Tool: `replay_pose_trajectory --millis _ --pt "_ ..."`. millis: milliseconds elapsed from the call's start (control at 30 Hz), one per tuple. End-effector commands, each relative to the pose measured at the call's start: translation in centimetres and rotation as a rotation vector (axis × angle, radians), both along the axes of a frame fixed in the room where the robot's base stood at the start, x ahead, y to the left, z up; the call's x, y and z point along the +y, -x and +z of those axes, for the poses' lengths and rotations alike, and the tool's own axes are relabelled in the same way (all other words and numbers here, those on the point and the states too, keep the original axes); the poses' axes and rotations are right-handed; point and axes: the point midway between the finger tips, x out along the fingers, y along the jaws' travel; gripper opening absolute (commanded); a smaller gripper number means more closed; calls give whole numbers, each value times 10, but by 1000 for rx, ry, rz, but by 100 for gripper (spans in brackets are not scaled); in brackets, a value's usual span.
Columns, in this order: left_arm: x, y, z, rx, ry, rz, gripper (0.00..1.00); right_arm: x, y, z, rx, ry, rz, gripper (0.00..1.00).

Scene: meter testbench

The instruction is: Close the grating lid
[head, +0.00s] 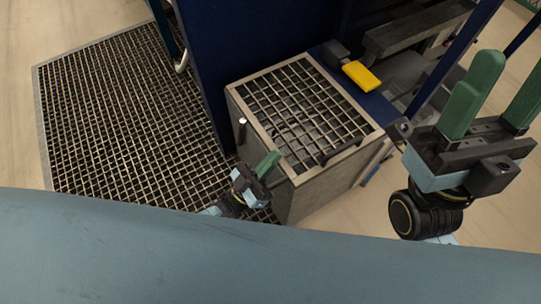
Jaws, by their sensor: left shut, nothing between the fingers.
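My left gripper (267,164), with green fingers, is shut and empty beside the box's front left side, just below the rim. I cannot tell whether it touches the box. My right gripper (497,95) is open and empty, to the right of the box, its green fingers pointing up.
A dark blue cabinet wall (230,60) stands behind and left of the box. A yellow block (361,76) sits at the box's back right. A large floor grating (115,115) lies to the left. My blue-grey body covers the bottom.

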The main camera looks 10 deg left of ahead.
Motion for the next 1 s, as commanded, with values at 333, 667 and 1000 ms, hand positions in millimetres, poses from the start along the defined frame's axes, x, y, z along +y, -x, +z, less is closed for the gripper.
replay_pose_trajectory --millis 333,667,1000 --pt "1 2 -16 -37 -35 5 0 0 0 0 -3 -1 0 57" --pt "2 3 -25 -42 -56 6 0 0 0 -1 -4 -1 0 57" --pt "3 6 -28 -40 -59 3 0 0 0 -1 -5 -2 0 57"
